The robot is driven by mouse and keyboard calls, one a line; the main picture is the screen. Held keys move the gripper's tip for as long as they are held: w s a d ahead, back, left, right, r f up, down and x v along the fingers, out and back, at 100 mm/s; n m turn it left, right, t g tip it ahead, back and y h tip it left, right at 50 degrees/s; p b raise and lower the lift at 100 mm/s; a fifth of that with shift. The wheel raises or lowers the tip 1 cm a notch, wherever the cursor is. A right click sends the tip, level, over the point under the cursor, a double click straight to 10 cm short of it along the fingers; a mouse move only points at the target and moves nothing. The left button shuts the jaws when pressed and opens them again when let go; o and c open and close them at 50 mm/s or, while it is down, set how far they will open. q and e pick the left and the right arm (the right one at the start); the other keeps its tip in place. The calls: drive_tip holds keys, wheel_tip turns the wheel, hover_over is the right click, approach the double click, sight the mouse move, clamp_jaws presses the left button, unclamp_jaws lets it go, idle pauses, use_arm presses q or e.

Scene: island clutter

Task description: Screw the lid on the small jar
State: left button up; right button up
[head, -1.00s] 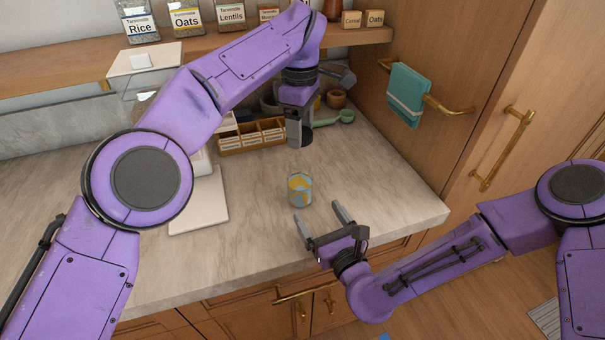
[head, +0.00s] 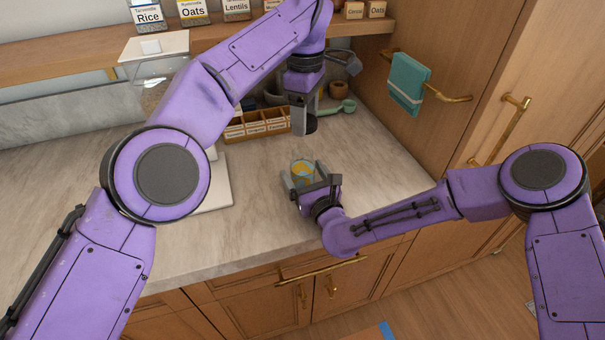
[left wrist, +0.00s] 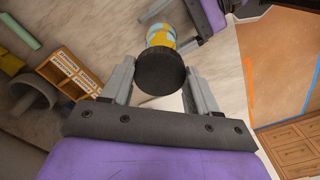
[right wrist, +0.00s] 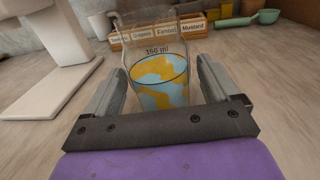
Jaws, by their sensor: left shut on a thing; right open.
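The small jar (head: 303,168) is clear glass with a yellow and blue pattern and stands upright on the counter. It also shows in the right wrist view (right wrist: 160,75), its open top upward, between the fingers of my right gripper (right wrist: 158,92). Those fingers are open on either side of the jar. My left gripper (head: 303,122) points down above the counter, beyond the jar in the head view. It is shut on a dark round lid (left wrist: 160,72). The lid is apart from the jar, which shows behind it in the left wrist view (left wrist: 160,36).
A wooden box of labelled compartments (head: 258,125) and a green scoop (head: 338,108) lie at the back of the counter. A white stand (right wrist: 65,60) is left of the jar. The counter (head: 375,165) to the right is clear.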

use_arm(q)
drive_tip(key=shift+s+r, duration=0.15)
drive_tip(key=shift+s, duration=0.35)
use_arm(e)
drive_tip(key=shift+w+a+r, duration=0.15)
drive_tip(key=shift+w, duration=0.05)
use_arm(q)
drive_tip(key=shift+w+a+f, duration=0.1)
drive_tip(key=shift+w+f, duration=0.25)
drive_tip(key=shift+w, duration=0.2)
use_arm(e)
drive_tip(key=shift+w+f, duration=0.3)
drive_tip(key=shift+w, duration=0.25)
drive_tip(key=c, duration=0.5)
use_arm(q)
drive_tip(key=shift+s+r, duration=0.15)
use_arm(e)
drive_tip(key=shift+s+r, duration=0.15)
drive_tip(key=shift+s, duration=0.05)
drive_tip(key=c, duration=1)
use_arm(q)
drive_tip(key=shift+s, duration=0.1)
use_arm(e)
drive_tip(key=shift+w+a, duration=0.1)
use_arm(q)
wheel_tip(320, 180, down, 5)
drive_tip(key=shift+s+f, duration=0.1)
drive_tip(key=shift+s, duration=0.1)
